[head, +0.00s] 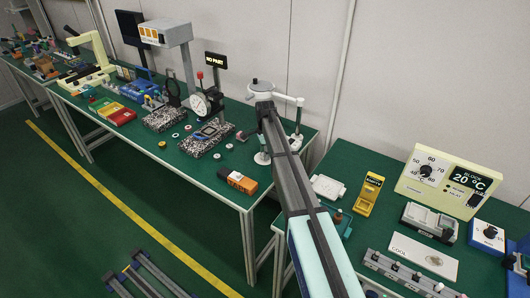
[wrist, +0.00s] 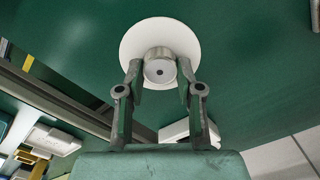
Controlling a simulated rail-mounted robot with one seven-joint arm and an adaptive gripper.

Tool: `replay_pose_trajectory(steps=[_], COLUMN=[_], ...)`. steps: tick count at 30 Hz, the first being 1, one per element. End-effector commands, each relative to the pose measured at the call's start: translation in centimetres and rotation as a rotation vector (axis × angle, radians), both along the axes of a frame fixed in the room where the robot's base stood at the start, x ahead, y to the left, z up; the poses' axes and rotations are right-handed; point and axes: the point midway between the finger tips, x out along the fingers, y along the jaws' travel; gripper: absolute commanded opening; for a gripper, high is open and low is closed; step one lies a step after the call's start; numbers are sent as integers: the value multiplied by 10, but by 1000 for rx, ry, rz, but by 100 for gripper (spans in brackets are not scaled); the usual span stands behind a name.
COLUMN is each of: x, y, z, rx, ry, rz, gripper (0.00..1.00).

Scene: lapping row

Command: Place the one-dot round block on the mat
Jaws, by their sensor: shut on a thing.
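The one-dot round block (wrist: 160,71) is a short grey metal cylinder with one dark dot on its end face, which faces the wrist camera. My gripper (wrist: 160,80) is shut on its sides, one finger at the left and one at the right. Behind the block in the wrist view is the white round mat (wrist: 160,27), flat on the green table. I cannot tell whether the block touches it. In the head view a white disc (head: 262,158), apparently this mat, lies near the table's right end, partly covered. The block cannot be made out there.
Left of the disc are a speckled plate (head: 205,139), a dial gauge (head: 207,104) and an orange box (head: 238,182). A gap separates this table from the right one, which holds a cream temperature unit (head: 450,186). The wall is close behind.

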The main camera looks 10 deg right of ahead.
Motion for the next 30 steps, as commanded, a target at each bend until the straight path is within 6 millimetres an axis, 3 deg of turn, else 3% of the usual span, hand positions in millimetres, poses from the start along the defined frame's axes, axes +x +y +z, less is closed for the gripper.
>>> replay_pose_trajectory(steps=[9, 10, 11, 12, 23, 30], x=[0, 0, 0, 0, 0, 0], y=[0, 0, 0, 0, 0, 0], z=[-3, -3, -3, -3, 1, 27], rx=[0, 0, 0, 0, 0, 0], ry=[0, 0, 0, 0, 0, -2], rz=[0, 0, 0, 0, 0, 0], gripper=[0, 46, 57, 61, 61, 61])
